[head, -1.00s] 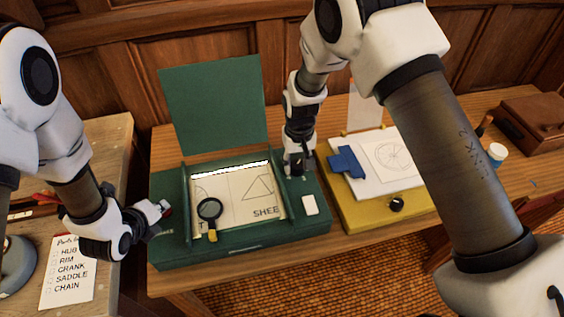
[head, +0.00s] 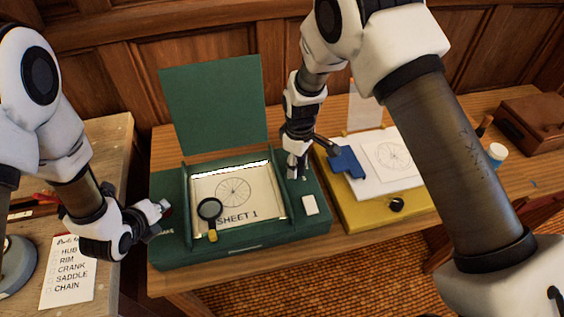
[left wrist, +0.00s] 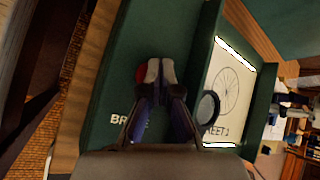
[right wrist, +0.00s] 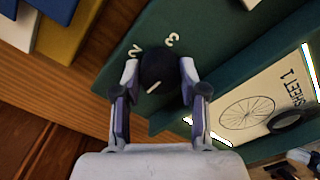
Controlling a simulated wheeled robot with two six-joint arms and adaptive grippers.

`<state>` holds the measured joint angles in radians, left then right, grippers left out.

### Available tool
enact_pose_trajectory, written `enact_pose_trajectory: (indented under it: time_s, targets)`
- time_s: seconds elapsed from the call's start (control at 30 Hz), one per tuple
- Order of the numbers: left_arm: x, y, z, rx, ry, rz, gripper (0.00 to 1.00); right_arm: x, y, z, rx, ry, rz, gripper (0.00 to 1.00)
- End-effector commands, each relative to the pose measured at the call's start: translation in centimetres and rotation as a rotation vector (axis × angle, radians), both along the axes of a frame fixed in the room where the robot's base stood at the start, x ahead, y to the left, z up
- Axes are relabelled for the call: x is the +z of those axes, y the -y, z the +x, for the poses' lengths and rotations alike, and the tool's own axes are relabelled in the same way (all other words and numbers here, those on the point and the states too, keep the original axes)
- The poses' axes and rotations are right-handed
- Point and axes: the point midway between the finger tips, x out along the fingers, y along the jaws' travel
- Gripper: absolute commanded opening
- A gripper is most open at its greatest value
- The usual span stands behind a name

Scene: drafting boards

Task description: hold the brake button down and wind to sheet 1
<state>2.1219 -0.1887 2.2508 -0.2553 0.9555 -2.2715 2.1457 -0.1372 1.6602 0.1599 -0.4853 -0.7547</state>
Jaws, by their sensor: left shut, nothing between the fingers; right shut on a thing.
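The green drafting box (head: 240,251) has a window whose paper (head: 260,205) shows a spoked wheel and "SHEET 1". My left gripper (head: 162,207) is shut and empty, its fingertips on the red brake button (left wrist: 140,74) at the box's left side. The fingertips (left wrist: 155,72) cover most of the button in the left wrist view; how deep it is pressed cannot be told. My right gripper (right wrist: 160,72) is shut on the dark round knob (right wrist: 158,67) on the box's right side. The knob has a white mark, and "2" and "3" are printed around it.
A magnifying glass (head: 209,209) lies over the window's lower left. The green lid (head: 212,105) stands open behind. A yellow board (head: 360,218) with paper and a blue clip (head: 346,161) is at the right. A checklist (head: 67,272) lies on the left bench.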

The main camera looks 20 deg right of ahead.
Motion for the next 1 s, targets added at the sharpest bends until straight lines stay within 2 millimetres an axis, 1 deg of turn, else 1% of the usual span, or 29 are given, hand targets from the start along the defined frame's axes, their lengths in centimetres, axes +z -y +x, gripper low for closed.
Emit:
enact_pose_trajectory:
  time_s: [0.2,0.57,0.6,0.63,0.67,1.0]
  targets:
    - [-0.10,-0.01,-0.04,0.000,-0.001,0.000,0.00,-0.23,0.01,-0.26,0.036,-0.008,0.000,0.07]
    - [-0.10,-0.01,-0.04,0.000,-0.001,0.000,0.00,-0.25,0.01,-0.27,0.040,-0.008,0.000,0.07]
    - [-0.10,-0.01,-0.04,0.000,-0.001,0.000,0.00,-0.25,0.01,-0.26,0.039,-0.008,0.000,0.53]
    - [-0.10,-0.01,-0.04,0.000,-0.001,0.000,0.00,-0.24,0.01,-0.25,0.039,-0.008,0.000,0.63]
    - [-0.10,-0.01,-0.04,0.000,-0.001,0.000,0.00,-0.22,0.01,-0.22,0.039,-0.006,0.000,0.68]
    - [-0.07,0.00,-0.05,0.000,-0.001,0.000,0.00,0.15,0.00,-0.06,0.038,-0.002,-0.001,0.68]
